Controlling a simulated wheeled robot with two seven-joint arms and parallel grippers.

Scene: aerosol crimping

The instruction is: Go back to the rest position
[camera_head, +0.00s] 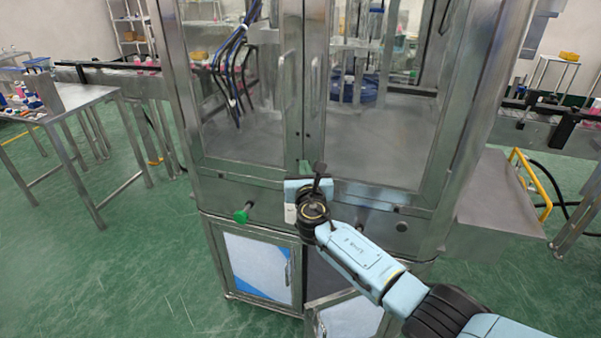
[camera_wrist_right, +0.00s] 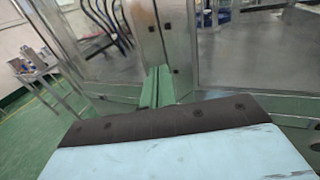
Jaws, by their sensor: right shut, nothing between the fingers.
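My right arm comes in from the lower right in the head view. Its gripper (camera_head: 305,167) is in front of the steel machine cabinet (camera_head: 262,187), near the bottom of the glass doors. In the right wrist view the two green fingers (camera_wrist_right: 157,86) are together with nothing between them. They point towards the upright where the cabinet doors (camera_wrist_right: 172,40) meet. I cannot tell whether the fingertips touch the cabinet. My left gripper is not in either view.
A green knob (camera_head: 242,214) sticks out of the cabinet front left of my arm. A lower cabinet door (camera_head: 350,318) seems to stand ajar below my arm. A steel table (camera_head: 80,97) stands at the left. Green floor (camera_head: 110,270) is clear at the lower left.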

